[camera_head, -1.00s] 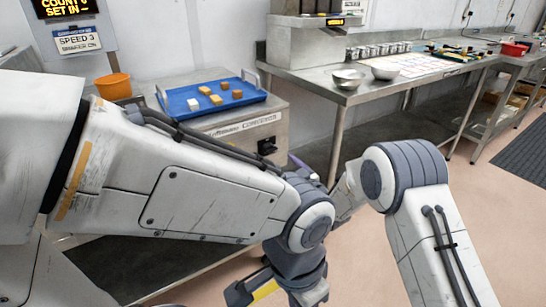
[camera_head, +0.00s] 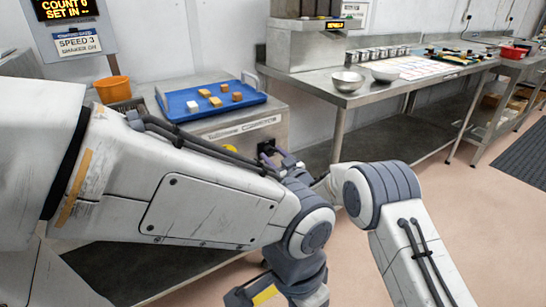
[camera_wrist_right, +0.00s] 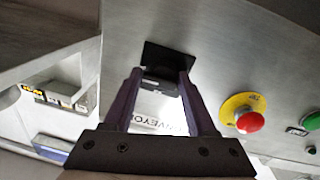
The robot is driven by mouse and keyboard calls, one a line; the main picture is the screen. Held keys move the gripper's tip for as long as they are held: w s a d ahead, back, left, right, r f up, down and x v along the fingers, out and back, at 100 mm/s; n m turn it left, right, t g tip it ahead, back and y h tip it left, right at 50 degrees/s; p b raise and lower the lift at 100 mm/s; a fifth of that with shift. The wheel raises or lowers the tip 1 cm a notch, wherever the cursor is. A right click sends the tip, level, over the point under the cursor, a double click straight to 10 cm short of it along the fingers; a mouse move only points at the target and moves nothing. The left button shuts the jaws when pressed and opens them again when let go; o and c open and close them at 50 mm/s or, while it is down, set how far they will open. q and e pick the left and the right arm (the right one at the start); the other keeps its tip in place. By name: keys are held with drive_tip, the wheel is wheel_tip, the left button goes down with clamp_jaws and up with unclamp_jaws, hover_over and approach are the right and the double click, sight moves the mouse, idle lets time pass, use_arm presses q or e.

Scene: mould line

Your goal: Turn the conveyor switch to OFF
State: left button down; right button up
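The conveyor switch is a black handle on a black square plate on the front of a grey metal cabinet. In the right wrist view the switch (camera_wrist_right: 168,57) sits at the fingertips of my right gripper (camera_wrist_right: 160,78). Its two purple fingers are apart, one on each side of the handle; I cannot tell if they touch it. In the head view the switch (camera_head: 266,147) is partly hidden by my right gripper (camera_head: 280,158). Any position marks are not readable. My left arm crosses the head view from the left; its fingers are not visible.
A red emergency button (camera_wrist_right: 249,121) on a yellow base and a green button (camera_wrist_right: 312,121) are right of the switch in the wrist view. A blue tray (camera_head: 190,103) with several small blocks lies on top of the cabinet. A steel table (camera_head: 350,95) stands to the right.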

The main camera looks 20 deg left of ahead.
drive_tip(key=shift+s+a+f, duration=0.1)
drive_tip(key=shift+s+a, duration=0.05)
drive_tip(key=shift+s, duration=0.05)
drive_tip(key=c, duration=0.3)
drive_tip(key=shift+c, duration=0.2)
drive_tip(key=shift+f, duration=0.1)
